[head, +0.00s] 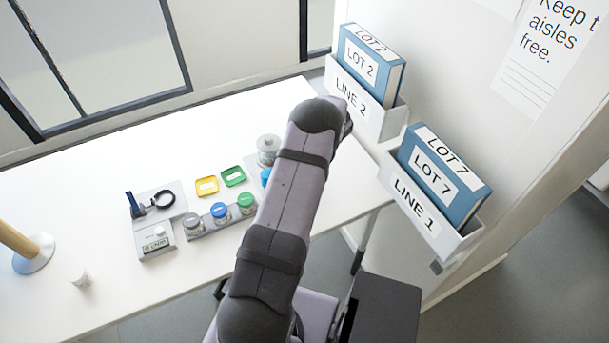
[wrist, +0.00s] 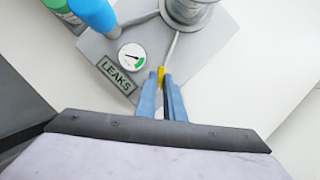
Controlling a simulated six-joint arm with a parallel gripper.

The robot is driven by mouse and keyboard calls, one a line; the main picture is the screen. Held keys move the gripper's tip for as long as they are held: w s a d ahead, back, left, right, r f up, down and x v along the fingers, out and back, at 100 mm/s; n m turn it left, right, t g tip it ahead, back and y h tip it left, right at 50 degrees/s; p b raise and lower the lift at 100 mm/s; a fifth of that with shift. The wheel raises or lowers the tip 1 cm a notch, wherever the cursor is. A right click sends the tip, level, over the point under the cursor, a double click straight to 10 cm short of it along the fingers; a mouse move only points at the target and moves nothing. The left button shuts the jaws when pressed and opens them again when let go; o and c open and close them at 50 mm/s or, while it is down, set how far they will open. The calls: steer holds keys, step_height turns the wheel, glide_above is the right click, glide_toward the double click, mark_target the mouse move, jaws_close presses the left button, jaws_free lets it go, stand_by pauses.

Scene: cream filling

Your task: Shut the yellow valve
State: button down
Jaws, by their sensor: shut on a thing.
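The yellow valve (wrist: 161,75) shows in the wrist view as a small yellow handle at the end of a thin grey pipe. The pipe runs up to a grey metal vessel (wrist: 189,10). My gripper (wrist: 161,82) has its blue fingers closed on the yellow handle from below. Most of the handle is hidden between the fingers, so I cannot tell its angle well. In the head view my arm covers the valve and my gripper. The vessel (head: 268,148) shows there just left of my arm.
A round gauge (wrist: 131,57) and a LEAKS label (wrist: 117,76) sit left of my fingers on the grey base plate (wrist: 220,30). A blue part (wrist: 95,14) stands close by. Lidded jars (head: 220,211), yellow (head: 206,186) and green (head: 233,176) trays lie further left on the white table.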

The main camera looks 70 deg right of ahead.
steer(key=n+b, duration=0.1)
steer(key=n, duration=0.1)
steer(key=n+y+b, duration=0.1)
steer(key=n+b, duration=0.1)
steer(key=n+y+b, duration=0.1)
steer(key=n+b, duration=0.1)
steer(key=shift+w+d+f, duration=0.1)
steer(key=shift+d+f, duration=0.15)
steer(key=shift+d, duration=0.1)
steer(key=shift+w+d+r+n+g+y+b, duration=0.1)
steer(key=shift+n+g+y+b, duration=0.25)
steer(key=shift+n+b, duration=0.5)
steer(key=shift+r+n+g+y+b, duration=0.1)
steer(key=shift+n+g+y+b, duration=0.25)
steer(key=shift+n, duration=0.8)
steer(key=shift+r+n+y, duration=0.1)
steer(key=shift+n+y, duration=0.2)
steer(key=c, duration=1.9)
jaws_free()
steer(key=shift+o, duration=0.2)
step_height(320, 180, up, 10)
steer(key=p, duration=0.3)
